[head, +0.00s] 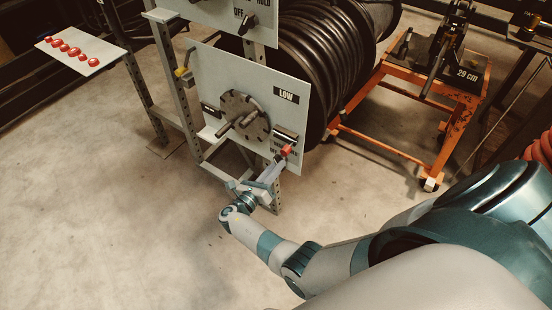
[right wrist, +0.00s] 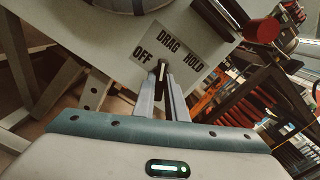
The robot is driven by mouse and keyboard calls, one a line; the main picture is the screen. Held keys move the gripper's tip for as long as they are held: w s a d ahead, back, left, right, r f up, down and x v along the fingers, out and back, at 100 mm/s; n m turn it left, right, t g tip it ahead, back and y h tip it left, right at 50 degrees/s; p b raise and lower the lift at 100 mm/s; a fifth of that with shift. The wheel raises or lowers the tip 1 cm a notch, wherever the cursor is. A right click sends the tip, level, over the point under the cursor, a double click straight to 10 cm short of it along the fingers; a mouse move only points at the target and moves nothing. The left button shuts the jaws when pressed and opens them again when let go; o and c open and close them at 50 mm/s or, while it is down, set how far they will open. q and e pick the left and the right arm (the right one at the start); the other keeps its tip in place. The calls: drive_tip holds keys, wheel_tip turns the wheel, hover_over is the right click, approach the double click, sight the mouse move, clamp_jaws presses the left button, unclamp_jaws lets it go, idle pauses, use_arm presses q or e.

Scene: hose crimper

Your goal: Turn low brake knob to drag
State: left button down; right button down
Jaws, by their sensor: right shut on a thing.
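The low brake panel (head: 290,75) is a pale plate marked LOW, with a round hub and crank in its middle. In the right wrist view its label (right wrist: 168,43) reads OFF, DRAG and HOLD. The dark low brake knob (right wrist: 161,71) sits below these words, its light line pointing roughly up toward DRAG; its exact setting is hard to tell. My right gripper (head: 277,163) is at the panel's lower right corner, its fingers (right wrist: 162,82) shut on the knob. The fingers hide most of the knob in the head view. My left gripper is not in view.
An upper panel (head: 225,15) with its own knob (head: 246,23) is above. A black hose reel (head: 325,60) stands behind the panels. An orange cart (head: 380,137) is at right, and a tray with several red caps (head: 96,62) at far left. The floor in front is clear.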

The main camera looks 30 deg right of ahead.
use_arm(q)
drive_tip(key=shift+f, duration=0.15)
use_arm(e)
drive_tip(key=c, duration=1.8)
unclamp_jaws()
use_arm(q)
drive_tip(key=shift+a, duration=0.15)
